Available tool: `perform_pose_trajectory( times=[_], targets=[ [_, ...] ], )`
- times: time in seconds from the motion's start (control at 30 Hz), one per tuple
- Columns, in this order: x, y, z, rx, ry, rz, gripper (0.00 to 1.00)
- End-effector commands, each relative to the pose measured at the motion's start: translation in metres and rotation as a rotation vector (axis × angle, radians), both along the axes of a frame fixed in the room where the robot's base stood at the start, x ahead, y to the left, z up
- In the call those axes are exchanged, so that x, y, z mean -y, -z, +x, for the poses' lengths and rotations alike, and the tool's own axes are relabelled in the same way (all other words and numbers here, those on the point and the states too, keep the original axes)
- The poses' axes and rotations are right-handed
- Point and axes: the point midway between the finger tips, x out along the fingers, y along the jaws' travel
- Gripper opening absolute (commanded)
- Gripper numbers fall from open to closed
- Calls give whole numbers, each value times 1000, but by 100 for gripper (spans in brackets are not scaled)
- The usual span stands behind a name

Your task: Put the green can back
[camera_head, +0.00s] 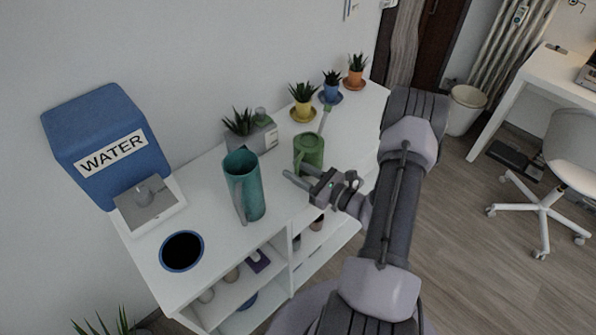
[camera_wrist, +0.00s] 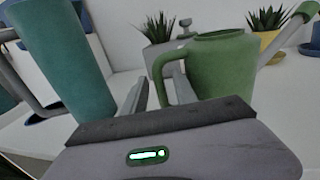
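The green watering can (camera_head: 309,153) stands upright on the white shelf top, its spout toward the back right; it also shows in the wrist view (camera_wrist: 222,68). Its handle loop faces left there. My gripper (camera_head: 299,176) is low in front of the can. In the wrist view my gripper (camera_wrist: 164,84) has its fingers apart, with the handle's outer strand seen between them and the right finger overlapping the loop. I cannot tell whether either finger touches the handle.
A teal jug (camera_head: 246,190) stands close left of my gripper. Potted plants (camera_head: 303,108) line the back, beside a grey planter (camera_head: 256,137). A blue water box (camera_head: 107,140) and dark round opening (camera_head: 182,251) are at left.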

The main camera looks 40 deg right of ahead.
Motion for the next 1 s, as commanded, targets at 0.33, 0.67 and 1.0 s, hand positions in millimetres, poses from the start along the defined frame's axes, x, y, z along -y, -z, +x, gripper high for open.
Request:
perform_pose_trajectory(
  times=[0.33, 0.67, 1.0],
  targets=[
    [17, -6, -59, 0, 7, 2, 34],
    [31, -3, -115, 0, 2, -1, 34],
    [-56, -85, -78, -43, -466, -257, 34]
  ],
)
